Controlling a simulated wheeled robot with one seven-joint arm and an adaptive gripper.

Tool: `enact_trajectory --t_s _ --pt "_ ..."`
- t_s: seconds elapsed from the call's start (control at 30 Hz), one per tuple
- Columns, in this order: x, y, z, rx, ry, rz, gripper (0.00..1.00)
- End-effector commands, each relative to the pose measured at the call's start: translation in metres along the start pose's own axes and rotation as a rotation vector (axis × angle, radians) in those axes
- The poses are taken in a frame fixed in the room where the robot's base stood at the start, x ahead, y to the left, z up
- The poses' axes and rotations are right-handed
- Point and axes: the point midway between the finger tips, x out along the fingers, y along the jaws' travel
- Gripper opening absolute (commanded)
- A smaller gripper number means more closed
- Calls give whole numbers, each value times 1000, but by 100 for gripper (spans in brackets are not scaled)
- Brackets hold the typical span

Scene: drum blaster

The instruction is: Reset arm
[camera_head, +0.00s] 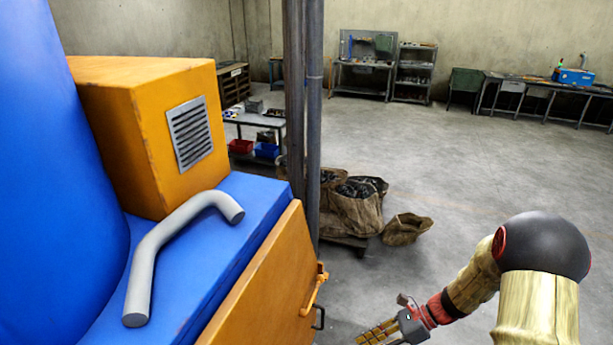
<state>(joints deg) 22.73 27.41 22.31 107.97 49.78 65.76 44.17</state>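My arm comes in from the lower right in the head view, with yellow links, a dark round joint and a red band near the wrist. My gripper (378,336) is at the bottom edge, low over the concrete floor and to the right of the orange and blue machine (250,275). The gripper is small in view and partly cut off by the frame edge. I cannot tell whether its fingers are apart or together. I see nothing clearly held in it.
A grey bent pipe (175,245) lies on the machine's blue ledge. An orange latch (314,290) sticks out of the machine's side, near my gripper. A dark post (314,120) and open sacks (357,207) stand behind. The concrete floor (460,170) is clear toward the far benches.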

Motion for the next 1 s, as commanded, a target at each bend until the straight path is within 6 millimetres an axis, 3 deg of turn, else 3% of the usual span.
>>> enact_trajectory --t_s 0.2,0.5,0.7,1.0 --pt "-15 48 -15 -558 276 81 29" --pt "-39 95 -30 -1159 609 217 29" --pt "-51 118 -37 -1449 822 285 29" --pt "-52 150 -42 -1704 1110 267 29"
